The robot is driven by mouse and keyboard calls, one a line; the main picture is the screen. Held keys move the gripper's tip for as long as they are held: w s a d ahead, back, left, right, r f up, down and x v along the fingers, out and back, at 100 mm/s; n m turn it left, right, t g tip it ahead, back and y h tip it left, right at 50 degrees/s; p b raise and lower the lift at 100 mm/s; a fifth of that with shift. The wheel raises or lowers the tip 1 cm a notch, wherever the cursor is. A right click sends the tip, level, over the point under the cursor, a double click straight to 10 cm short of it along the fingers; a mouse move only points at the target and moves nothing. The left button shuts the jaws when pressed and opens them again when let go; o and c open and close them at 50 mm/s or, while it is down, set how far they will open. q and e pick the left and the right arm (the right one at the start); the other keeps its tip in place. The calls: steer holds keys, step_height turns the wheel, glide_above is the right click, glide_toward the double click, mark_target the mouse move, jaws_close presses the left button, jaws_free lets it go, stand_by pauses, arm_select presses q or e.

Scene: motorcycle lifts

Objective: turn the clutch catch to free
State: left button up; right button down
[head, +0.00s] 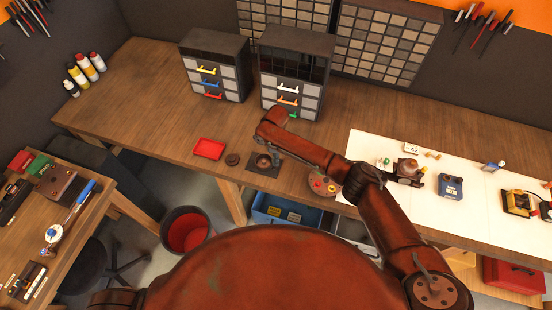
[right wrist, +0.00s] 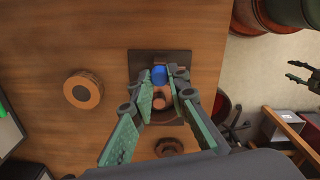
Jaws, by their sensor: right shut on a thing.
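A small round device, apparently the clutch (head: 263,161), sits on a dark square plate on the wooden bench. In the right wrist view the dark plate (right wrist: 142,58) lies beyond my fingers, with a blue piece, apparently the clutch catch (right wrist: 159,75), and a copper-coloured round part behind it. My right gripper (right wrist: 161,80) is over the plate, its fingers on either side of the blue piece and shut on it. Fingers cover part of the device, so the catch's exact angle is hard to tell. My left gripper (right wrist: 298,76) shows at the right edge, open, empty and away from the bench.
A dark round puck (head: 232,159) and a red tray (head: 209,148) lie left of the plate. Drawer cabinets (head: 214,65) stand behind. A round dish with coloured buttons (head: 322,184) is at right, near a white mat (head: 362,150). Bare wood lies between cabinets and plate.

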steer(key=c, duration=1.8)
jaws_free()
steer(key=shift+a, duration=0.1)
steer(key=shift+c, duration=0.2)
step_height(320, 180, up, 12)
